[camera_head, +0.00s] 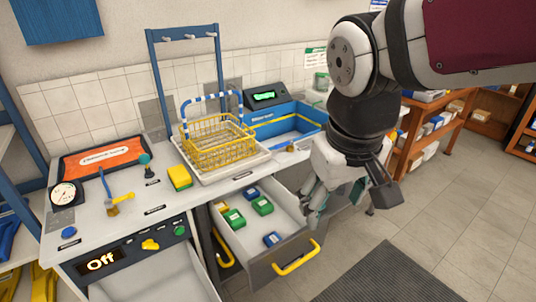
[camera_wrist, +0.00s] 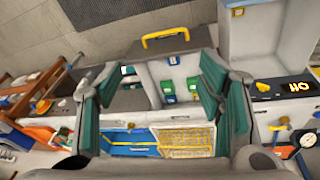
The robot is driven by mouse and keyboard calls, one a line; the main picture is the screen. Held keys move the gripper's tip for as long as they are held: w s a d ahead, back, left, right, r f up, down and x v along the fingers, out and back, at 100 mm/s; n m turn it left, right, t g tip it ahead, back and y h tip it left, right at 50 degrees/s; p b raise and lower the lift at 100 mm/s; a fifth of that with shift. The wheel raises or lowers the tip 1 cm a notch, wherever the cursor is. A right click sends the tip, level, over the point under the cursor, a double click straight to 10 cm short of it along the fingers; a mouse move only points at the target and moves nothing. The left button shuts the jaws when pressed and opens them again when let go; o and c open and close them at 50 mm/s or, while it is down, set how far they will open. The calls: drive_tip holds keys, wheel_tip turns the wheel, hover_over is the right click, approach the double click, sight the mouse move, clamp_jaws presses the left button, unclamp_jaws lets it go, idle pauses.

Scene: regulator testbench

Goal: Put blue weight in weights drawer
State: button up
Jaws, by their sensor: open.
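My gripper (camera_head: 322,210) is open, pointing down, at the right side of the open drawer (camera_head: 290,253). Its teal-padded fingers stand wide apart in the wrist view (camera_wrist: 165,100), with the drawer between them and beyond. In the drawer lie a blue weight (camera_head: 272,239) near the front and another blue weight (camera_head: 252,193) at the back. The front one also shows in the wrist view (camera_wrist: 175,60). My gripper hides that area in the head view.
Green weights (camera_head: 234,218) and a yellow weight (camera_head: 222,206) share the drawer. Its yellow handle (camera_head: 296,258) sticks out in front. A yellow wire basket (camera_head: 218,148) and a blue bin (camera_head: 285,124) stand on the bench above. The floor at right is open.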

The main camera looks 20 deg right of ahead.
drive_tip(key=s+a+y, duration=0.1)
drive_tip(key=s, duration=0.6)
drive_tip(key=shift+s+a+r+m+t, duration=0.15)
drive_tip(key=shift+m+t, duration=0.15)
drive_tip(key=shift+t, duration=0.1)
